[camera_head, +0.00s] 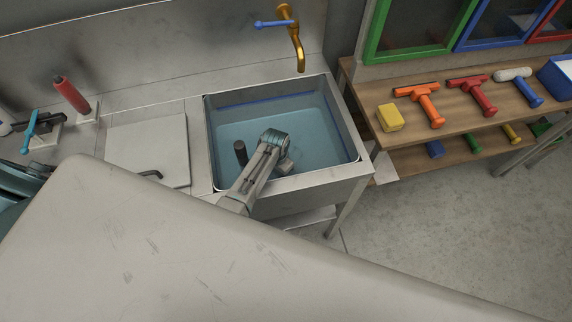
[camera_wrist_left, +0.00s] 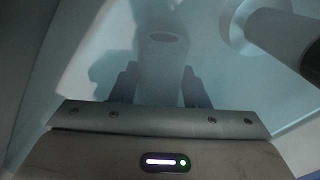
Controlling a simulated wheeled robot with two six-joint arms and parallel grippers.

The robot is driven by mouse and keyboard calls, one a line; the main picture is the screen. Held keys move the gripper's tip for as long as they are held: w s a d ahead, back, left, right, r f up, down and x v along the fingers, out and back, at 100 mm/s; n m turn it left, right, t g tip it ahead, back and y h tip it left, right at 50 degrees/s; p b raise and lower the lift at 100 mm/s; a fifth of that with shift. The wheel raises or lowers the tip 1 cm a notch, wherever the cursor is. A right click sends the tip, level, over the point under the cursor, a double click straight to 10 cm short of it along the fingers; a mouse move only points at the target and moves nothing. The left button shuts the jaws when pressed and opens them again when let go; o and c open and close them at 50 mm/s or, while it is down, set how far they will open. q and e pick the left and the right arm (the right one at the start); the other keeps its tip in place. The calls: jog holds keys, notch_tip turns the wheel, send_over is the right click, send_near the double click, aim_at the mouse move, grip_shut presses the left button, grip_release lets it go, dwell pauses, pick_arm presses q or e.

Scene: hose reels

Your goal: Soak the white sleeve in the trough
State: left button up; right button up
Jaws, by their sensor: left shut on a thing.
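The trough (camera_head: 349,175) is a metal basin with blue water in it. My left gripper (camera_head: 284,165) reaches down into it, and its tips are hard to make out in the head view. In the left wrist view, my left gripper (camera_wrist_left: 158,88) has its two dark fingers on either side of a pale grey-blue piece (camera_wrist_left: 158,60) with a dark oval mark. It is shut on this piece, whose far end is blurred. I cannot tell whether the held piece bears another sleeve.
A dark upright cylinder (camera_head: 240,152) stands in the trough left of my gripper. A brass tap (camera_head: 297,45) hangs over the back edge. A yellow sponge (camera_head: 390,117) and orange (camera_head: 428,103) and red (camera_head: 474,92) tools lie on the shelf. A red bottle (camera_head: 71,95) stands at left.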

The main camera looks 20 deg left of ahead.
pick_arm(q)
jog(key=shift+w+d, duration=0.2)
jog(key=shift+d, duration=0.05)
jog(key=shift+r, duration=0.1)
notch_tip(320, 180, up, 3)
jog(key=p, duration=0.3)
jog(key=shift+r+p, duration=0.15)
jog(key=shift+p, duration=0.25)
jog(key=shift+r, duration=1)
notch_tip(320, 180, up, 15)
jog(key=shift+f, duration=0.2)
dwell(0.8)
